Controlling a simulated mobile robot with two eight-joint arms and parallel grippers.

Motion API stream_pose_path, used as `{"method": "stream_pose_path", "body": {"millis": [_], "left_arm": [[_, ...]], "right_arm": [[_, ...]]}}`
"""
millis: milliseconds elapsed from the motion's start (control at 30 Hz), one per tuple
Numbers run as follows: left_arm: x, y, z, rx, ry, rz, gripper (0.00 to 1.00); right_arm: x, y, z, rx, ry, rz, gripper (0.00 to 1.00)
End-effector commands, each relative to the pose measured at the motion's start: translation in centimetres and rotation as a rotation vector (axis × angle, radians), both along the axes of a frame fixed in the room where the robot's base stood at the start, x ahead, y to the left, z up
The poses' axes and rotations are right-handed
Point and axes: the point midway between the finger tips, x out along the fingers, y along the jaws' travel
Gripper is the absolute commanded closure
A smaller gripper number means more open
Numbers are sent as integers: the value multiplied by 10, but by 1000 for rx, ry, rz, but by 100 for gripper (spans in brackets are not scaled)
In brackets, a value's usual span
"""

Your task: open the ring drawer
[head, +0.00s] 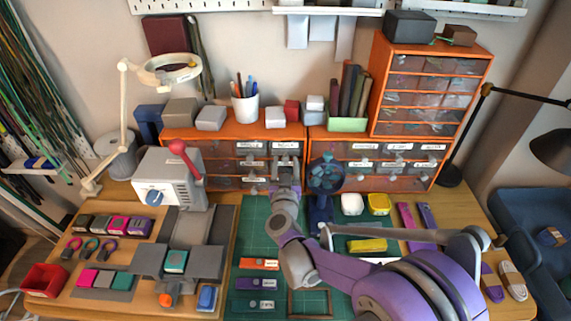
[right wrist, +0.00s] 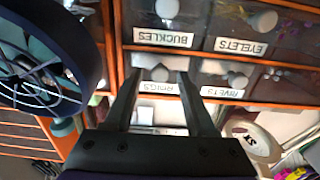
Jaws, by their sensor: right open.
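The ring drawer (head: 286,145) is in the right column, top row, of the left orange drawer cabinet, and looks shut. In the right wrist view the picture is upside down, and the drawer's label (right wrist: 158,88), partly legible as RINGS, shows between my fingers. A pale round knob (right wrist: 160,73) sits above the label there, also between the fingertips. My right gripper (head: 286,162) is open in front of this drawer; in the right wrist view its fingers (right wrist: 158,76) stand on either side of the knob. I cannot tell whether they touch it. My left gripper is out of view.
A dark blue fan (head: 326,175) stands close to the gripper and also fills the left of the right wrist view (right wrist: 40,65). Neighbouring drawers carry RIVETS (right wrist: 222,92), BUCKLES (right wrist: 163,39) and EYELETS (right wrist: 241,46) labels. A grey machine (head: 168,180) stands left.

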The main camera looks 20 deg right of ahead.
Motion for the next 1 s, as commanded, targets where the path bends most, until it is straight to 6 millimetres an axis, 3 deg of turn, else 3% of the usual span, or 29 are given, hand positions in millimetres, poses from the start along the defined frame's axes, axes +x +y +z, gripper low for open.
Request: {"method": "stream_pose_path", "body": {"millis": [100, 400, 1000], "left_arm": [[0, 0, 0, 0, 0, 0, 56], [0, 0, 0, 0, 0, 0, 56], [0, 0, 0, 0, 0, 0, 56]], "right_arm": [[0, 0, 0, 0, 0, 0, 47], [0, 0, 0, 0, 0, 0, 100], [-1, 0, 0, 0, 0, 0, 100]]}}
